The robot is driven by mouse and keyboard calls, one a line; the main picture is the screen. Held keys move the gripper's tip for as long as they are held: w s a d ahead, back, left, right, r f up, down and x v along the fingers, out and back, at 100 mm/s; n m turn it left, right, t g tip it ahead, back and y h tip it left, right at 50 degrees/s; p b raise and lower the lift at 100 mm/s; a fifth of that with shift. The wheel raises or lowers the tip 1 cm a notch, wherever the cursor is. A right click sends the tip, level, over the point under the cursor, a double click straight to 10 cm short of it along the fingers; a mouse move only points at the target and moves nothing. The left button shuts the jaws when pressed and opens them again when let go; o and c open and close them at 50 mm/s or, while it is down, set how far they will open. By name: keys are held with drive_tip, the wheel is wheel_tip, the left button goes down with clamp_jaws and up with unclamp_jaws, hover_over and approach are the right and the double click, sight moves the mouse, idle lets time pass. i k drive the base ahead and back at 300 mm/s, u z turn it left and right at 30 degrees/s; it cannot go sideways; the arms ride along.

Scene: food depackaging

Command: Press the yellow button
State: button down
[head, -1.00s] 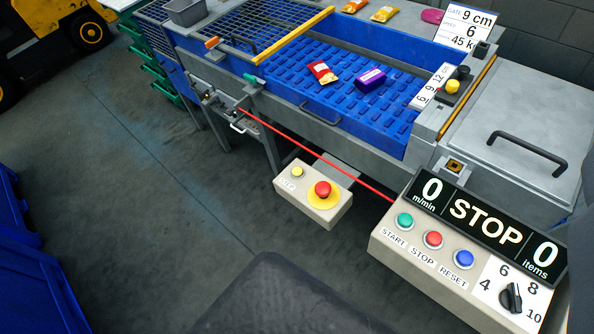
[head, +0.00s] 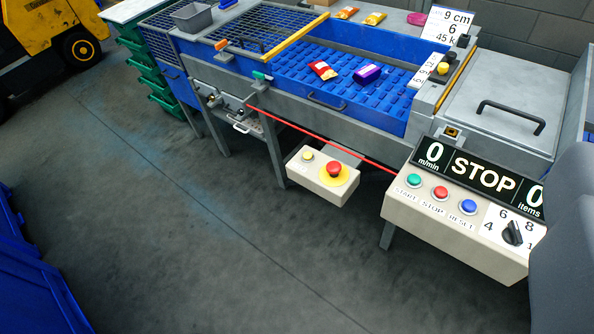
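A small yellow button (head: 308,155) sits on the top left of a beige box (head: 318,181) below the conveyor's front edge. A red mushroom button (head: 334,169) on a yellow disc is beside it. A larger yellow knob (head: 443,68) stands on a dark block at the conveyor's right end, near the scale card. Neither is covered. My gripper is not in view. A smooth grey shape at the right edge, probably part of my arm, hides the right end of the control panel.
The control panel (head: 453,226) has green, red and blue buttons, a dial and a display reading STOP. A red cord (head: 318,142) runs along the conveyor front. Packets lie on the blue belt (head: 300,65). The grey floor (head: 200,240) in front is clear.

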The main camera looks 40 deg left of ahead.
sight(307, 155)
drive_tip(key=u, duration=0.45)
drive_tip(key=i, duration=1.15)
drive_tip(key=z, duration=0.05)
